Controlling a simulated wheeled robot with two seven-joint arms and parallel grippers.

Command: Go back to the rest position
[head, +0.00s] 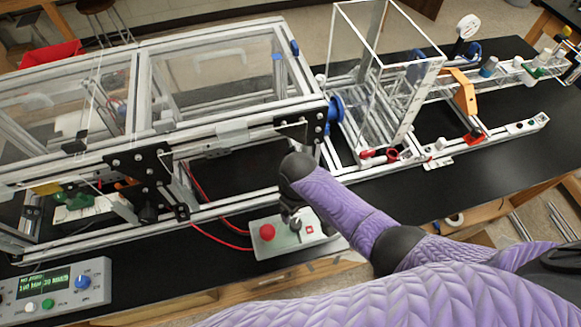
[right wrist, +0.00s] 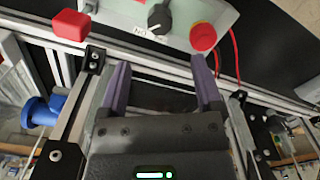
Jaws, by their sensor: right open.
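My right arm with its purple sleeve comes in from the lower right in the head view. Its wrist is above the front rail of the extrusion frame (head: 262,196), and my right gripper (head: 291,212) points down there, mostly hidden by the wrist. In the right wrist view my right gripper (right wrist: 161,75) is open, with two purple fingers apart and nothing between them. The rail (right wrist: 150,64) passes behind the fingers. A grey control box (head: 318,229) is close by; it also shows in the right wrist view (right wrist: 185,14). My left gripper is not in view.
Red cables (head: 215,236) run left. A clear-walled enclosure (head: 375,75) stands behind. A display panel (head: 55,290) is at lower left. Black tabletop (head: 490,160) is clear at right.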

